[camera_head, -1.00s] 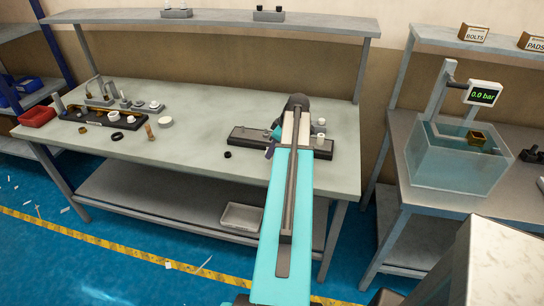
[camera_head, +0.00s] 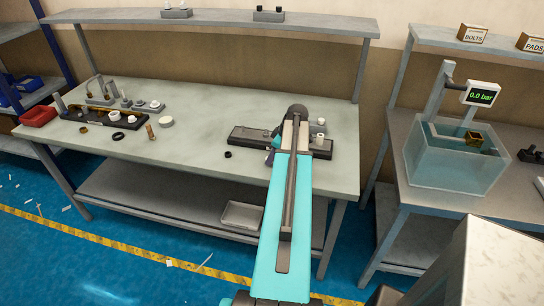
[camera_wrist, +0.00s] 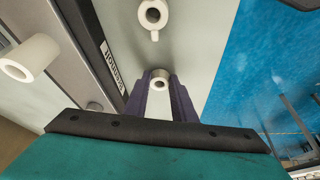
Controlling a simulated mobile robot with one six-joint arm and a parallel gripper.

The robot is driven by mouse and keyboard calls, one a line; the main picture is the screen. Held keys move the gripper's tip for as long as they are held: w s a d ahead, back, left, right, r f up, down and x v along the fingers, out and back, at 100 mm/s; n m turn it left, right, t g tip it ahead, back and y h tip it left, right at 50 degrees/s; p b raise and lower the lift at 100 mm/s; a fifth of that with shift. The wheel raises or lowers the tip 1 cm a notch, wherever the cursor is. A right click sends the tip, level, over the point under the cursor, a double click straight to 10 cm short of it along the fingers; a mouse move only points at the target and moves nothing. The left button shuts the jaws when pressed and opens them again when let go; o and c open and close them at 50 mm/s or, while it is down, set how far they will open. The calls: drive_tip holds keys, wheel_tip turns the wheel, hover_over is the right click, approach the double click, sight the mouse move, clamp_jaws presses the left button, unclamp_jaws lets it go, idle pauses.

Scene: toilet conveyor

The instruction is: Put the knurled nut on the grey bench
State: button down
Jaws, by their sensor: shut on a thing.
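My gripper (camera_wrist: 160,92) is shut on a small grey ring-shaped part, which looks like the knurled nut (camera_wrist: 160,75); its open bore faces the wrist camera. The dark purple fingers stand on either side of it. In the head view my gripper (camera_head: 270,157) is mostly hidden by my arm, and the nut cannot be made out there. It is over the pale grey bench (camera_head: 205,150), beside a dark fixture bar (camera_head: 252,136). The bench top also shows in the wrist view (camera_wrist: 200,50). Whether the nut touches it, I cannot tell.
A white ring with a tab (camera_wrist: 152,14) and a white roller (camera_wrist: 28,58) are near my gripper. Fittings and a red tray (camera_head: 38,117) fill the bench's left end. A water tank (camera_head: 455,165) stands right.

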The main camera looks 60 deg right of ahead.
drive_tip(key=shift+f, duration=0.15)
drive_tip(key=c, duration=1.5)
unclamp_jaws()
drive_tip(key=shift+r, duration=0.3)
drive_tip(key=shift+b+v, duration=1.5)
drive_tip(key=shift+v, duration=4.4)
drive_tip(key=shift+s, duration=0.15)
